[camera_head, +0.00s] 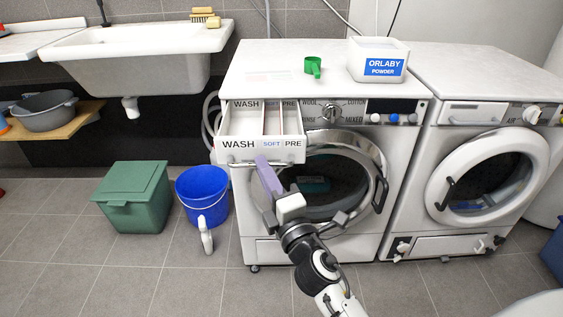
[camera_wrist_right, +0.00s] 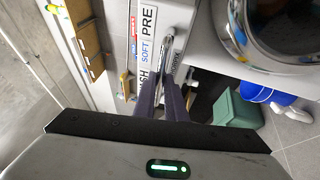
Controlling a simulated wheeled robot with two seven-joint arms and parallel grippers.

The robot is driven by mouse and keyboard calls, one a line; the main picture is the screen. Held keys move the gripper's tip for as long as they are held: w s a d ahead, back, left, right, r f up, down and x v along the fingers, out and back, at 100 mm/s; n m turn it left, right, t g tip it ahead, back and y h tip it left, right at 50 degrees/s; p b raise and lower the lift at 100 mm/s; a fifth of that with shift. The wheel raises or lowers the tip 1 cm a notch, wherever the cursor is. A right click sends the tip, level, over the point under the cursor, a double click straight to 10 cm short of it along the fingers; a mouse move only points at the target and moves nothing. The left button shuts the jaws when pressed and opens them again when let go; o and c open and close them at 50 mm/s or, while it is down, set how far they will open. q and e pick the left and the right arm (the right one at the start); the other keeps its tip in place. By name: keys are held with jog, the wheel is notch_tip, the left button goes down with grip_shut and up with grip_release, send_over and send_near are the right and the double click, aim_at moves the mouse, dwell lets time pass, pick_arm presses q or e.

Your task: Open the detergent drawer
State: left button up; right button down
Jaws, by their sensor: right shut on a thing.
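The detergent drawer (camera_head: 240,155) of the left washing machine (camera_head: 262,205) is pulled out, with its compartments, labelled WASH, SOFT and PRE, showing from above. A bar handle (camera_head: 238,164) runs along the drawer's front, and it also shows in the wrist view (camera_wrist_right: 168,48). My right gripper (camera_head: 262,162) is shut on this handle, its purple fingers reaching up to the drawer front. In the wrist view the fingers (camera_wrist_right: 162,92) close around the bar. Part of the handle is hidden behind the fingers. My left gripper is not in view.
A green cup (camera_head: 313,67) and a white ORLABY powder box (camera_head: 378,60) stand on the machine top. A blue bucket (camera_head: 203,197), a white bottle (camera_head: 206,236) and a green bin (camera_head: 134,197) are on the floor at left. The round door (camera_head: 372,150) sits right of my arm.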

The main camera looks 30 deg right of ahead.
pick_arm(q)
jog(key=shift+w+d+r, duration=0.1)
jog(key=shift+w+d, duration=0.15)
pick_arm(e)
jog(key=shift+s+a, duration=0.2)
jog(key=shift+s, duration=0.15)
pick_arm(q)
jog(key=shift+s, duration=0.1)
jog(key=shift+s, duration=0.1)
pick_arm(e)
jog(key=c, duration=1.8)
grip_release()
jog(key=shift+r, duration=0.15)
